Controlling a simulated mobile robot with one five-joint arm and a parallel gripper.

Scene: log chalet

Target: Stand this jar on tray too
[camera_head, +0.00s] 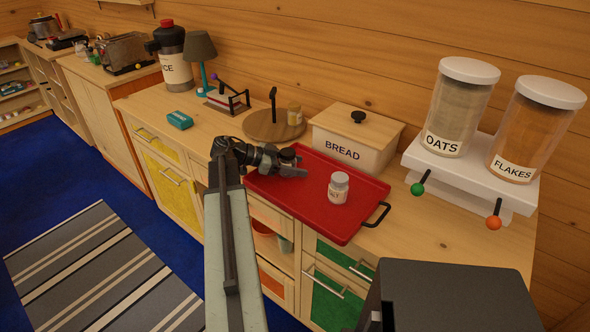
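A red tray (310,205) with dark handles lies on the wooden counter. A small white-lidded jar (338,189) with a pale label stands upright on its right half. My gripper (291,168) is over the tray's left back part. It appears shut on a dark-lidded jar (288,153), whose top shows between the fingers. The fingers hide most of this jar's body, so I cannot tell whether its base touches the tray.
A bread box (350,156) stands behind the tray, and OATS and FLAKES dispensers (483,170) stand to the right. The tray's front middle is clear.

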